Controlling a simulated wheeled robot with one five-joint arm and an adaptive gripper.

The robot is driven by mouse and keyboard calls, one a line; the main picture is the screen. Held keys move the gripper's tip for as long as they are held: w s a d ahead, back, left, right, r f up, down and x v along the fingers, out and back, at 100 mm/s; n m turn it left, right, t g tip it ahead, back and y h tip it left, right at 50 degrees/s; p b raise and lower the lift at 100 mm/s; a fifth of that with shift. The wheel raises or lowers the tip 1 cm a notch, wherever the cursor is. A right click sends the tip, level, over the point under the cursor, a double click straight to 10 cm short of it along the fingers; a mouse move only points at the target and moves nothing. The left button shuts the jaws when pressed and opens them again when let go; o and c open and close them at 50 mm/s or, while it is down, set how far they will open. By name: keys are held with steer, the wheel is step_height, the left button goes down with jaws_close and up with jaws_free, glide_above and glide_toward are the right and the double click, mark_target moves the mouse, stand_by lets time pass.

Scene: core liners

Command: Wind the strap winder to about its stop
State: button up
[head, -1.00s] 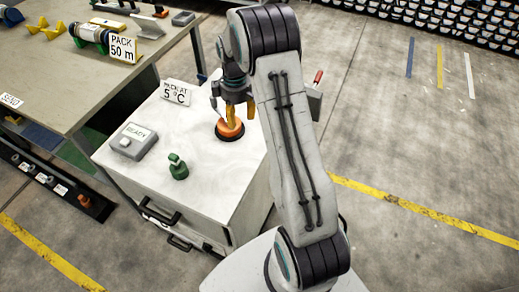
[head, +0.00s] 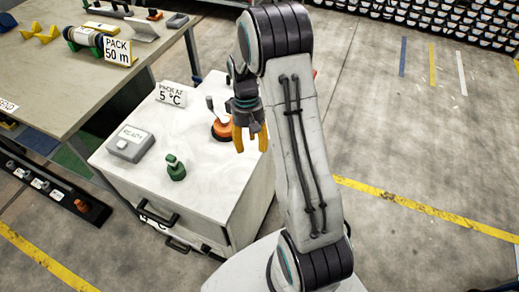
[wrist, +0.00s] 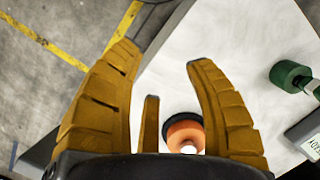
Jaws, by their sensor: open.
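An orange round knob on a dark base (head: 221,130) stands on the white cabinet top; I take it for the strap winder, but no label shows. A thin lever with a grey end (head: 209,103) rises at its left. My gripper (head: 250,143) is open and empty, to the right of the knob and nearer the camera, hiding its right side. In the wrist view the open fingers (wrist: 162,57) spread over the cabinet edge. The orange knob (wrist: 183,133) shows low between them, apart from the fingers and partly hidden by the gripper.
A green knob (head: 176,168) and a grey READY box (head: 131,143) stand on the cabinet (head: 215,185), with a "PACK AT 5 °C" sign (head: 171,94) behind. A workbench (head: 40,70) holds a "PACK 50 m" sign (head: 117,50). Open floor lies to the right.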

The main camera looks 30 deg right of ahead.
steer(key=shift+s+a+r+m, duration=0.1)
steer(key=shift+s+r+m, duration=0.15)
steer(key=shift+s, duration=0.55)
steer(key=shift+s+r+m, duration=0.1)
steer(key=shift+s+m, duration=0.15)
steer(key=shift+s, duration=0.55)
